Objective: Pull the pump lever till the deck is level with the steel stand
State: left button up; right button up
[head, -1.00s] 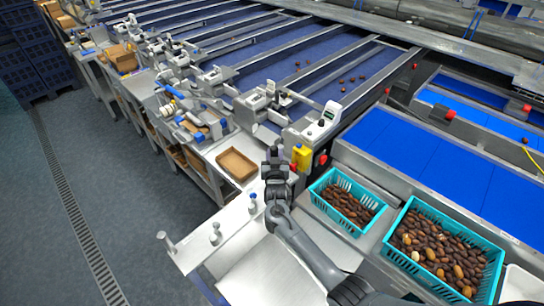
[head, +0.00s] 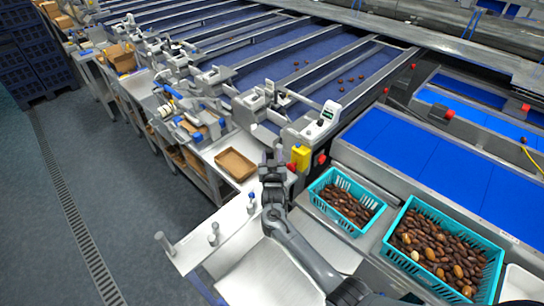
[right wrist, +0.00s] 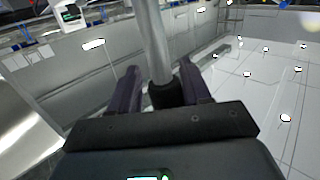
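My right gripper (head: 272,158) is over the right end of a pale steel work surface (head: 212,262), beside a yellow box (head: 301,157). In the right wrist view its two dark fingers (right wrist: 160,88) are apart. A grey round bar (right wrist: 156,40) with a black lower end (right wrist: 167,94) stands between them, with a narrow gap at the left finger. I cannot tell whether this bar is the pump lever. Pump and lever are not clear in the head view. A pale plate (head: 285,275), possibly the deck, lies partly under my arm; its level against the steel surface is unclear. My left gripper is out of view.
Short posts (head: 213,234) rise from the steel surface. A cardboard tray (head: 236,179) lies behind. Open floor (head: 120,190) lies left.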

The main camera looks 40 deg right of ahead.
jog(key=shift+o, duration=1.2)
jog(key=shift+a, duration=0.1)
jog(key=s+a+f+n+y+p, duration=0.1)
jog(key=s+a+p, duration=0.15)
jog(key=s, duration=0.75)
jog(key=s+a+f+n+y+p, duration=0.15)
jog(key=s+a, duration=0.25)
jog(key=s, duration=0.5)
jog(key=s+a+r+n+g+y+p, duration=0.2)
jog(key=s+a+r+n+g+y, duration=0.1)
jog(key=s+a, duration=0.4)
jog(key=s+a+r+n+g+y+p, duration=0.3)
jog(key=s+a+g+y, duration=0.2)
jog(key=s, duration=0.9)
jog(key=shift+a+n+g+y, duration=0.35)
jog(key=shift+a+g, duration=0.65)
jog(key=shift+a, duration=0.7)
